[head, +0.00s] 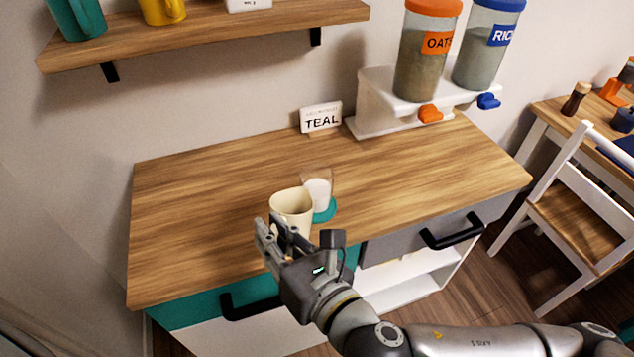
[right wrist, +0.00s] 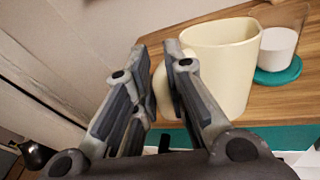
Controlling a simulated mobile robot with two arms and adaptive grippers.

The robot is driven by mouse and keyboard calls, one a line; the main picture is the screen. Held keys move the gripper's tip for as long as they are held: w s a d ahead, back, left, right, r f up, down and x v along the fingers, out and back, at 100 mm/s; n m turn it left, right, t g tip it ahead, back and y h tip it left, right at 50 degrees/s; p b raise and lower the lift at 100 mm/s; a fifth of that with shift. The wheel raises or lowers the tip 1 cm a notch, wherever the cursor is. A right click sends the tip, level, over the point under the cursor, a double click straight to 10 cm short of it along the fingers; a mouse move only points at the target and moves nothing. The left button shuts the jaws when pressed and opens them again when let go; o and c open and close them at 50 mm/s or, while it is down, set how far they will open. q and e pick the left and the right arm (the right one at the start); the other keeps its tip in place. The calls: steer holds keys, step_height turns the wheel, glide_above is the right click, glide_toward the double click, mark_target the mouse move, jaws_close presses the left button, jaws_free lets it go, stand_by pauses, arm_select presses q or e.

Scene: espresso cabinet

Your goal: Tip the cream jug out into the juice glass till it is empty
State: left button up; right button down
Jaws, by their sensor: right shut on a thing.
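The cream jug (head: 291,207) is pale cream and stands close to upright near the front edge of the counter. My right gripper (head: 277,232) is shut on its handle; the jug also shows in the right wrist view (right wrist: 224,62), with the fingers (right wrist: 160,62) at the handle. Whether its base touches the counter is hidden. Its contents cannot be made out. The clear juice glass (head: 318,188) stands just behind and right of the jug, with white contents below its rim. It sits on a teal coaster (head: 325,214). My left gripper is out of view.
A small sign reading TEAL (head: 321,117) stands at the back of the wooden counter (head: 200,220). A white dispenser stand (head: 378,110) with oats and rice containers is at back right. A shelf (head: 200,35) with mugs hangs above. The counter's left side is clear.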

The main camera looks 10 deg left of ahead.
steer(key=shift+s+a+f+n+t+y+b, duration=0.1)
steer(key=shift+s+f+n+t+y+b, duration=0.25)
steer(key=shift+s+f+n+b, duration=0.55)
steer(key=shift+s+a+f+n+t+y+b, duration=0.1)
steer(key=shift+s+f+n+t+y+b, duration=0.3)
steer(key=shift+f+b, duration=0.85)
steer(key=shift+s+r+b, duration=0.2)
steer(key=shift+r+b, duration=0.1)
